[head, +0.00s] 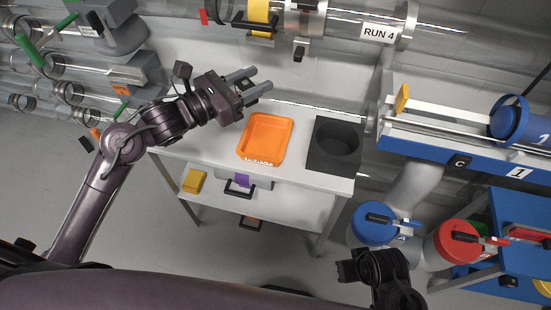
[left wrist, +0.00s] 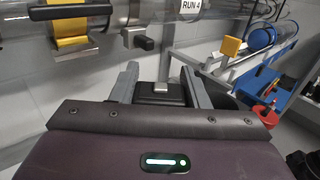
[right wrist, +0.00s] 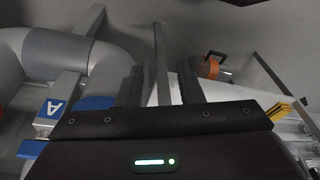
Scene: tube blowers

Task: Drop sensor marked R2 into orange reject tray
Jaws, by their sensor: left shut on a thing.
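The orange tray (head: 265,137) lies on the white table, looks empty, and has a small label on its front edge. My left gripper (head: 254,82) is above and behind the tray's far edge. In the left wrist view, my left gripper (left wrist: 160,82) is shut on a dark block with a small light grey piece on top (left wrist: 160,93). I take this block to be the sensor; no R2 mark is readable on it. My right gripper (head: 347,266) is low at the front right; in the right wrist view its fingers (right wrist: 161,85) are apart and empty.
A dark box with a round opening (head: 336,144) stands right of the tray. Clear tubes and the RUN 4 sign (head: 379,32) are behind the table. A yellow box (head: 194,181) sits on the lower shelf. Blue and red capped pipes (head: 459,243) stand at the right.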

